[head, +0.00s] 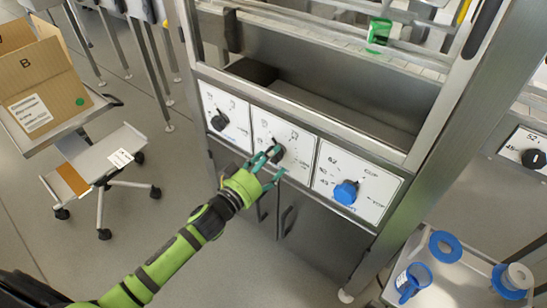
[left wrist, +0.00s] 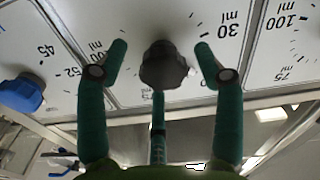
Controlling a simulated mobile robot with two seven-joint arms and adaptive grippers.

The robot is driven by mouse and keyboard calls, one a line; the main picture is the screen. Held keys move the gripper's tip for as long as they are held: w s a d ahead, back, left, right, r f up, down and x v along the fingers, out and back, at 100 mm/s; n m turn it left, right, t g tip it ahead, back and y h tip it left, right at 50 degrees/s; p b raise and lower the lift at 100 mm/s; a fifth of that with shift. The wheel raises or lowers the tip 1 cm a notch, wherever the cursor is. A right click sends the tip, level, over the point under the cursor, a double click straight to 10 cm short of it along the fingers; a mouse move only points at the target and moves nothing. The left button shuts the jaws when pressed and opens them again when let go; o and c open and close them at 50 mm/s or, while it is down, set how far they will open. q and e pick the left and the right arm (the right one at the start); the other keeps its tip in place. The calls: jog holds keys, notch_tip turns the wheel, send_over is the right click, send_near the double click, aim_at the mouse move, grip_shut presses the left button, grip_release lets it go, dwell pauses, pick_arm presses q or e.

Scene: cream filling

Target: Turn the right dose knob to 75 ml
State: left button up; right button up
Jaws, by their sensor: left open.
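Three white dial panels sit in a row on the machine's front. The middle panel (head: 291,133) has a black knob (head: 277,153), partly covered by my left gripper (head: 277,163) in the head view. In the left wrist view this black knob (left wrist: 163,66) is between the spread fingers of my left gripper (left wrist: 163,52), with a gap visible on both sides. Marks reading 30 ml and 100 ml show around it; its pointer direction is unclear. The left panel has another black knob (head: 219,121). The right panel has a blue knob (head: 346,192). My right gripper is not in view.
The blue knob (left wrist: 20,93) is left of my fingers in the wrist view. A cart with blue parts (head: 445,247) stands at the lower right. The floor before the machine is clear.

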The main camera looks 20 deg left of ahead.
pick_arm(q)
jog(key=shift+x, duration=0.95)
jog(key=c, duration=1.1)
jog(key=shift+s+f, duration=0.1)
jog(key=shift+f, duration=0.1)
